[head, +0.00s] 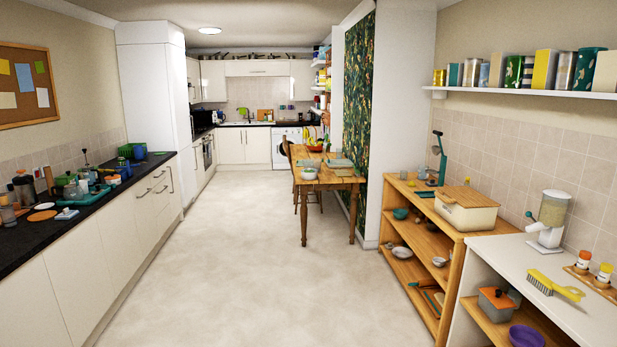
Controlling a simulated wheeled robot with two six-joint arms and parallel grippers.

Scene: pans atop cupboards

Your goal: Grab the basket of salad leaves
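I cannot make out a basket of salad leaves for certain in the head view. A green container (132,151) stands at the far end of the left counter, too small to tell what it holds. A bowl of fruit with bananas (314,143) stands at the far end of the wooden table (326,178). Neither of my grippers shows in the head view.
The pale floor (225,245) is clear down the middle. A dark left counter (75,213) holds several kitchen things. Wooden shelves (413,268) and a white unit (520,262) line the right side. A chair (297,172) stands by the table.

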